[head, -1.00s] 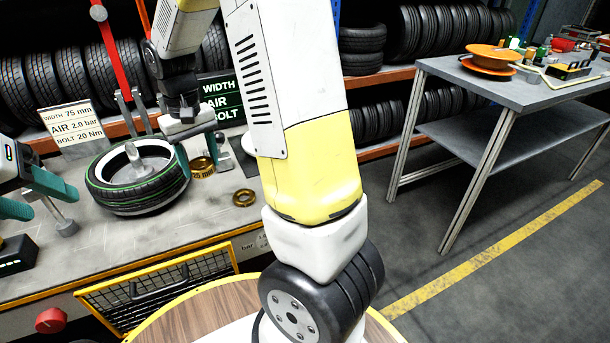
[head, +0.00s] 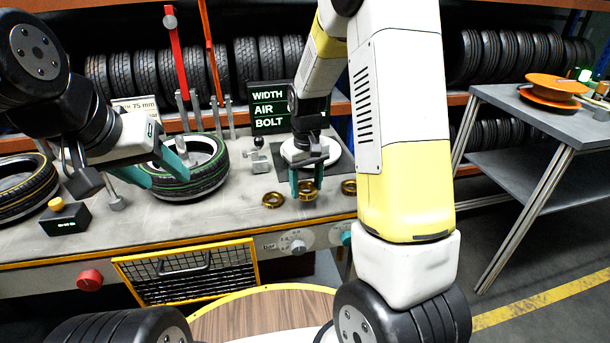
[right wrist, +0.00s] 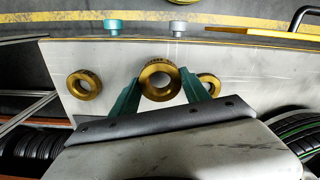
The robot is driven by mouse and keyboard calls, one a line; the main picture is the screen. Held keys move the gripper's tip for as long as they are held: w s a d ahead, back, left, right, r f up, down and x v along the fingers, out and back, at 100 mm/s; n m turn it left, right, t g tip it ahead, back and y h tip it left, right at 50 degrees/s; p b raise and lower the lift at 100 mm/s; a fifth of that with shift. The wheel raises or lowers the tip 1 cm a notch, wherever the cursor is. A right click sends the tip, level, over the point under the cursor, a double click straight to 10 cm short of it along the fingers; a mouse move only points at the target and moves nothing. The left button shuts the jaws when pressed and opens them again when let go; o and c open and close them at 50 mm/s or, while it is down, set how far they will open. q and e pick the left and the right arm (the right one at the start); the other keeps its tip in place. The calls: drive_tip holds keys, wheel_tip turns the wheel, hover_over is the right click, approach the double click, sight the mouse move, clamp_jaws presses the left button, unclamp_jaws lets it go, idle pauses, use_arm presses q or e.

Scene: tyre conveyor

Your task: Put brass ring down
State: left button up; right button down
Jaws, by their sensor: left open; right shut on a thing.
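A brass ring (head: 307,195) is between the teal fingers of my right gripper (head: 307,182), low over the bench; I cannot tell whether it touches the bench top. In the right wrist view the held brass ring (right wrist: 158,96) sits between both fingertips of the right gripper (right wrist: 160,85) and looks larger than the other two. A second ring (head: 268,203) lies just left of it and a third (head: 349,193) to its right; they also flank it in the wrist view. My left gripper (head: 155,173) is open and empty in front of the green-striped tyre (head: 205,183).
The grey bench (head: 230,222) has clear room in front of the rings. A black WIDTH/AIR/BOLT sign (head: 268,108) and a round white plate (head: 297,153) are behind. A black box with a yellow button (head: 65,219) and another tyre (head: 38,200) are at left.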

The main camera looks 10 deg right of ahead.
sight(313, 187)
drive_tip(key=w+d, duration=0.3)
drive_tip(key=w, duration=0.1)
drive_tip(key=shift+f, duration=0.25)
drive_tip(key=shift+s+f, duration=0.15)
drive_tip(key=shift+f, duration=1.55)
drive_tip(key=shift+f, duration=0.15)
drive_tip(key=c, duration=0.5)
unclamp_jaws()
drive_tip(key=shift+a, duration=0.1)
